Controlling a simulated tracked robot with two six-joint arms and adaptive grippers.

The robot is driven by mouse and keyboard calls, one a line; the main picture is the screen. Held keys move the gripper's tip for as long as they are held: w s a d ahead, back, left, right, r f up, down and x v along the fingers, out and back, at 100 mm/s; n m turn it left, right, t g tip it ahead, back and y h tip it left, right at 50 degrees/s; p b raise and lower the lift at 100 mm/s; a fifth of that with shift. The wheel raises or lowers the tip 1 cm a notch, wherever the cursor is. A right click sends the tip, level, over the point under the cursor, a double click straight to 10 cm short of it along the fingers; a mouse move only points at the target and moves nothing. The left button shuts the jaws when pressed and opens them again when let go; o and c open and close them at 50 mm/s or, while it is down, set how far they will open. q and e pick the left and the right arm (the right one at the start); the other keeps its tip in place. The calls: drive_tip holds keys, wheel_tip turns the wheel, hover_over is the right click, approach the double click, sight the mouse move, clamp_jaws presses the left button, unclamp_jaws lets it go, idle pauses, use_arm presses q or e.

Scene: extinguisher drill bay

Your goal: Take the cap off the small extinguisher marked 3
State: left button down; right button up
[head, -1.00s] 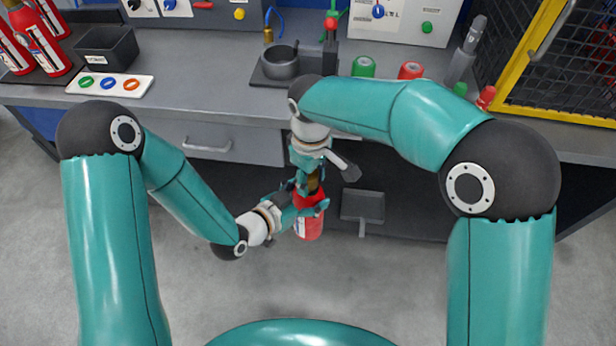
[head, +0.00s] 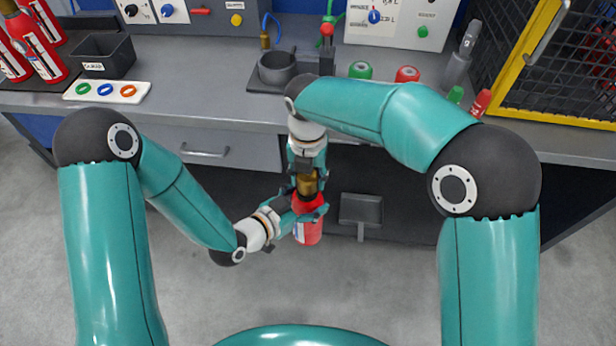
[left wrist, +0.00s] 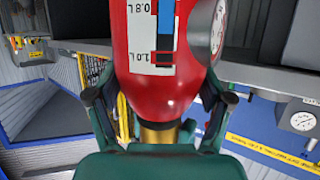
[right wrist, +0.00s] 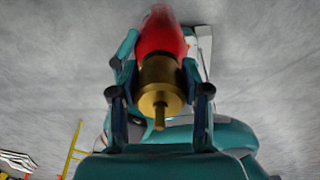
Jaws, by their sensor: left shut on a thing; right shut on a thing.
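The small red extinguisher (head: 307,231) is off the bench, in front of the drawer side. My left gripper (head: 311,212) is shut on its red body, which also fills the left wrist view (left wrist: 150,85) with a white litre scale and a round gauge (left wrist: 207,32). No number 3 is readable. The brass cap (head: 307,184) is at the body's bench-side end; it also shows in the right wrist view (right wrist: 160,80) with a thin stem. My right gripper (right wrist: 160,98) is shut on the cap, a finger on each side. I cannot tell whether the cap is loose.
The grey bench (head: 200,95) carries a black bin (head: 104,56), a tray of coloured rings (head: 106,91), a dark round holder (head: 277,68), and green and red cylinders. Larger extinguishers (head: 38,45) stand at left. A yellow-framed cage (head: 520,70) is at right. A drawer handle (head: 205,152) juts out.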

use_arm(q)
drive_tip(key=shift+r, duration=0.1)
use_arm(e)
drive_tip(key=shift+w+d+r, duration=0.15)
drive_tip(key=shift+r, duration=0.05)
idle(0.4)
drive_tip(key=shift+r, duration=1.05)
use_arm(q)
drive_tip(key=shift+w, duration=0.1)
